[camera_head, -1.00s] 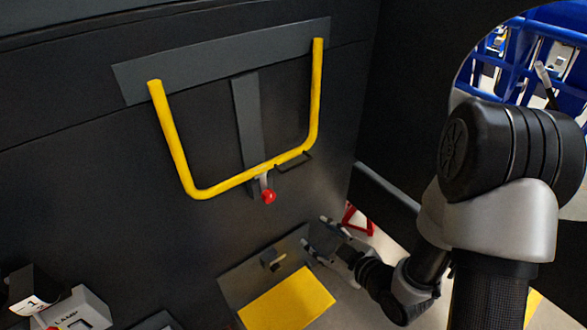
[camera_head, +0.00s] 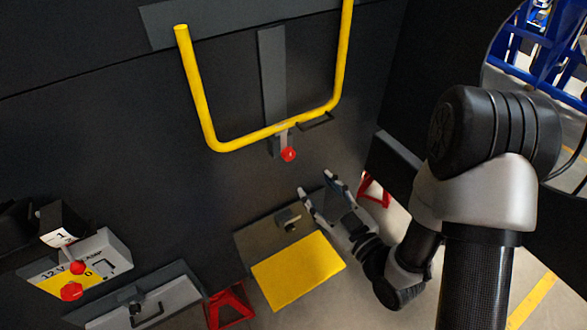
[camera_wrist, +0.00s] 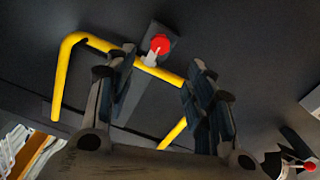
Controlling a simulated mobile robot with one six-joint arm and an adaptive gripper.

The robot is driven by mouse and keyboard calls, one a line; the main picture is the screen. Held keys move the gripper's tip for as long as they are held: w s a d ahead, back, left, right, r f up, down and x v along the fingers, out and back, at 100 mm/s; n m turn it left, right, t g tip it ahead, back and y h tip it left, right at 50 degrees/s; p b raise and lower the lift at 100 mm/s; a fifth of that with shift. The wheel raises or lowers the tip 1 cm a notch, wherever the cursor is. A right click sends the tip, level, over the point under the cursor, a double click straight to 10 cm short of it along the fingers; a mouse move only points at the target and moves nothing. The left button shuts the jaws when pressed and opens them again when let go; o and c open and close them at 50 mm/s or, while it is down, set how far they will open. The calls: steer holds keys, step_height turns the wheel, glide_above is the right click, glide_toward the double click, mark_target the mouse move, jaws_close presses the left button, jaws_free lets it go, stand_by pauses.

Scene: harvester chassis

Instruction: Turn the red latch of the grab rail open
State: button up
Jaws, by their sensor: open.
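The red latch (camera_head: 288,154) is a red ball knob on a short grey lever at the bottom bar of the yellow grab rail (camera_head: 200,100). In the wrist view the red knob (camera_wrist: 160,44) shows above and between the fingers, with the yellow rail (camera_wrist: 62,80) behind them. My gripper (camera_head: 318,184) is open and empty, below and slightly right of the knob in the head view. It appears apart from the latch. In the wrist view the two fingers of my gripper (camera_wrist: 160,75) stand wide apart and cover part of the rail's bottom bar.
Below the rail are a small dark fitting (camera_head: 288,218) and a yellow panel (camera_head: 298,270). A grey box with a handle (camera_head: 140,300) and a red stand (camera_head: 228,305) are near the floor. Dark wall surrounds the latch.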

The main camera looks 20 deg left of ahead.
mark_target(291, 157)
steer(key=b+x, duration=0.2)
steer(key=x, duration=1)
steer(key=shift+s+d, duration=0.1)
steer(key=c, duration=1.1)
